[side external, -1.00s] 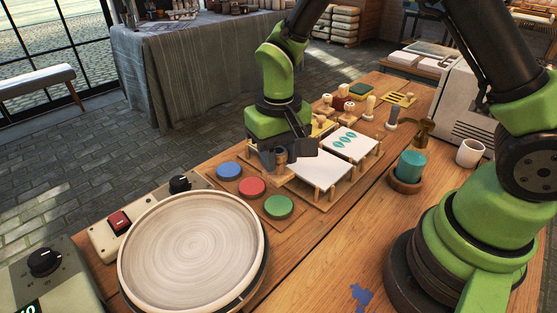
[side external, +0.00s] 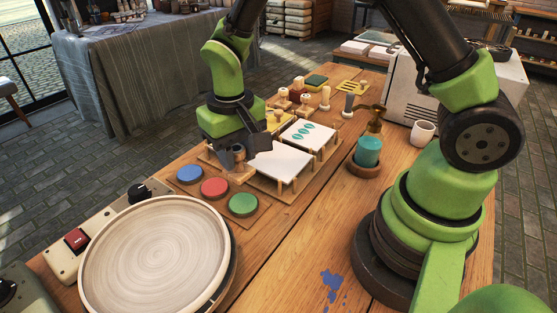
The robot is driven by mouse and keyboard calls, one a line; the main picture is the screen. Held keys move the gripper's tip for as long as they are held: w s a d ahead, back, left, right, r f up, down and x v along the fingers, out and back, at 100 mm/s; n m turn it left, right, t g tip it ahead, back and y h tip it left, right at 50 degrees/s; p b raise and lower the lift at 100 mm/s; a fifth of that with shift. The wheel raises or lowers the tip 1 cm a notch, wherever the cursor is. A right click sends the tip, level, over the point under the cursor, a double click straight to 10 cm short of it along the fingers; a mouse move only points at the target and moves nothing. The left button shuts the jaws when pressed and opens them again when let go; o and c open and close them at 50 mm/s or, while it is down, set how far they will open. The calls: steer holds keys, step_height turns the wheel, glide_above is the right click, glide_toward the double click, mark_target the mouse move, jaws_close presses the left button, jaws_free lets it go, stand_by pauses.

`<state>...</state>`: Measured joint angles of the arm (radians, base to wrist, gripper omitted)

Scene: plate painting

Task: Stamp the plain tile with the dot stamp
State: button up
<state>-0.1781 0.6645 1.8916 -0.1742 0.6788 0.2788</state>
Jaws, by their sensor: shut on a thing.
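The plain white tile (side external: 283,165) lies on a wooden stand in the middle of the table. My gripper (side external: 240,152) is just left of this tile, shut on a wooden stamp (side external: 239,156) between its dark fingers. The stamp's face is hidden, so I cannot tell its pattern or whether its lower end touches the wood below. Blue (side external: 190,173), red (side external: 214,188) and green (side external: 243,204) round ink pads sit on a board in front of the gripper, apart from the stamp.
A tile with teal leaf marks (side external: 303,132) lies behind the plain one. Several stamps (side external: 325,98) stand further back. A teal pump bottle (side external: 368,151) and white mug (side external: 423,132) stand at right. A round wheel (side external: 157,254) fills the front left.

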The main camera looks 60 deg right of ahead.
stand_by(0.4)
steer(key=d+r, duration=0.2)
steer(key=d, duration=1.1)
steer(key=shift+s+f, duration=0.15)
steer(key=shift+f, duration=2.6)
steer(key=shift+f, duration=0.6)
steer(key=shift+r, duration=0.1)
step_height(320, 180, up, 7)
stand_by(0.4)
